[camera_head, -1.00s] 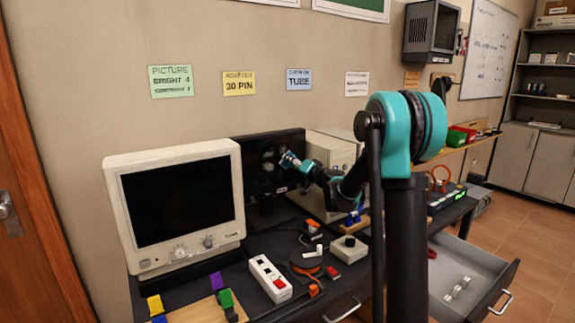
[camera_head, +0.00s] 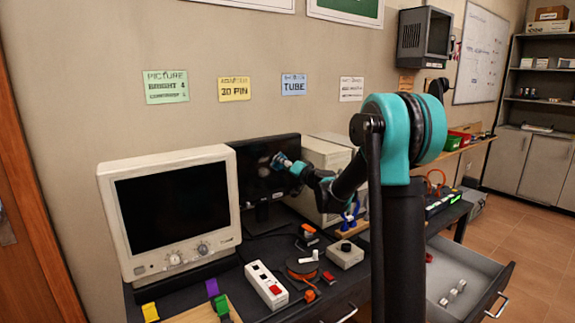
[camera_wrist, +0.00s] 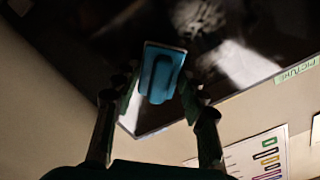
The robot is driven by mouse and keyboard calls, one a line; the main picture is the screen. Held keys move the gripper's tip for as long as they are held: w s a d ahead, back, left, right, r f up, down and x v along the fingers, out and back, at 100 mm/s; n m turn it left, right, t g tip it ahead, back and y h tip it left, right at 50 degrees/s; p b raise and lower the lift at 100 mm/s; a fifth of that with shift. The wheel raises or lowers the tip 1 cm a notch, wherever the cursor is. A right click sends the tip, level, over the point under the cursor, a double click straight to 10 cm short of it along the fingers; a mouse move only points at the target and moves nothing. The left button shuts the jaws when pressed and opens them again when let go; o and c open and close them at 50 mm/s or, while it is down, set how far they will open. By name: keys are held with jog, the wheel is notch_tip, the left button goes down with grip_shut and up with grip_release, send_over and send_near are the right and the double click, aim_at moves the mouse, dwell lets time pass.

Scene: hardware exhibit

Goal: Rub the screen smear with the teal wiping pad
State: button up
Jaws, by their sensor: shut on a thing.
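The teal wiping pad (camera_wrist: 160,72) is held between the fingertips of my gripper (camera_wrist: 157,88), which is shut on it. In the head view, my gripper (camera_head: 284,163) is in front of the black flat screen (camera_head: 247,187), with the pad end toward it. The pale, blotchy screen smear (camera_wrist: 200,14) shows on the dark screen in the wrist view, just above and to the right of the pad. I cannot tell whether the pad touches the screen.
A beige CRT monitor (camera_head: 172,209) stands left of the flat screen, and a beige case (camera_head: 318,162) stands behind my arm. A white switch box (camera_head: 265,285), a cable reel (camera_head: 302,268) and a knob box (camera_head: 345,254) lie in front. An open drawer (camera_head: 470,276) juts out at right.

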aim_at(259, 161)
jog(key=shift+s+a, duration=0.85)
jog(key=shift+a, duration=0.35)
jog(key=shift+s+a, duration=0.85)
jog(key=shift+a, duration=0.4)
jog(key=shift+s+a, duration=0.85)
jog(key=shift+a, duration=0.35)
jog(key=shift+w+r, duration=0.15)
jog(key=shift+r, duration=0.8)
jog(key=shift+w+d, duration=0.6)
jog(key=shift+d, duration=0.3)
jog(key=shift+w+d, duration=0.55)
jog(key=shift+d, duration=0.35)
jog(key=shift+w+d, duration=0.6)
jog(key=shift+d, duration=0.3)
jog(key=shift+o, duration=0.2)
jog(key=shift+w+d, duration=0.75)
jog(key=shift+d, duration=0.25)
jog(key=shift+w+d, duration=0.7)
jog(key=shift+d, duration=0.35)
jog(key=shift+c, duration=0.6)
jog(key=shift+v, duration=2.95)
